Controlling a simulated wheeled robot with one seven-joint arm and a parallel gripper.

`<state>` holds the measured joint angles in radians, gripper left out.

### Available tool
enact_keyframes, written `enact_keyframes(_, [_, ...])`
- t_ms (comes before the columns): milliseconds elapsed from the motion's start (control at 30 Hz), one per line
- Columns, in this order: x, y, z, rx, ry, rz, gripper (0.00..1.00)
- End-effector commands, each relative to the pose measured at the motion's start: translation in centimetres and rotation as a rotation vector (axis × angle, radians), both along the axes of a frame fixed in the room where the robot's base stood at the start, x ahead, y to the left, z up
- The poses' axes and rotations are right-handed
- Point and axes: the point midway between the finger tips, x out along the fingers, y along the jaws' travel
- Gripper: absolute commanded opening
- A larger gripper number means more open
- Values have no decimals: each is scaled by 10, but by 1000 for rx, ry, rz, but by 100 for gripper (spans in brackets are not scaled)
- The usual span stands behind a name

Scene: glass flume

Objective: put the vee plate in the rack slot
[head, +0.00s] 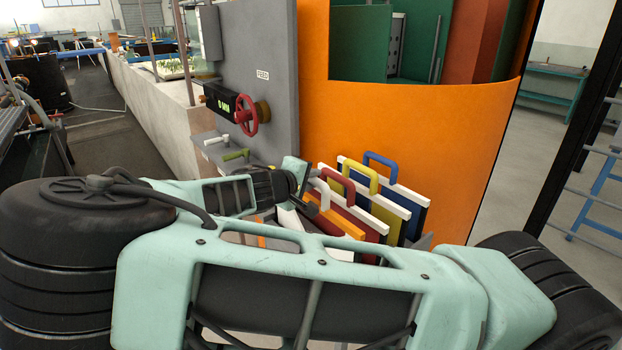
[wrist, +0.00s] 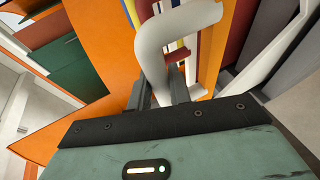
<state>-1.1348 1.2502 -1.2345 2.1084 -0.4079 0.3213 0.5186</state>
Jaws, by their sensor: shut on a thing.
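My gripper (wrist: 160,94) is shut on a white looped handle (wrist: 150,42), seen close up in the wrist view. I take this handle to be the vee plate's; any vee shape on the plate is hidden. In the head view the white handle (head: 320,191) shows just right of my gripper (head: 304,178), and my arm covers most of what is below. The rack beside it holds upright plates with a red handle (head: 334,181), a yellow handle (head: 361,178) and a blue handle (head: 381,163). I cannot tell whether the held plate is in a slot.
A large orange curved housing (head: 420,150) stands right behind the rack. A grey panel (head: 258,70) with a red handwheel (head: 247,115) and a small display rises to the left. Short white and green levers (head: 235,155) stick out below it.

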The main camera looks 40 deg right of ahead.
Motion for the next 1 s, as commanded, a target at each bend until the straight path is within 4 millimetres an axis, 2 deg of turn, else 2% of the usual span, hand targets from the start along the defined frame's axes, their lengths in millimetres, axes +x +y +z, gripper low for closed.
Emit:
enact_keyframes(333, [0,-1,-5,-1,-2,-2,0])
enact_keyframes(367, [0,0,-7,0,-1,0,22])
enact_keyframes(433, [0,0,-7,0,-1,0,41])
enact_keyframes(833, [0,0,-4,0,-2,-1,41])
enact_keyframes(1000, [0,0,13,0,-3,-1,41])
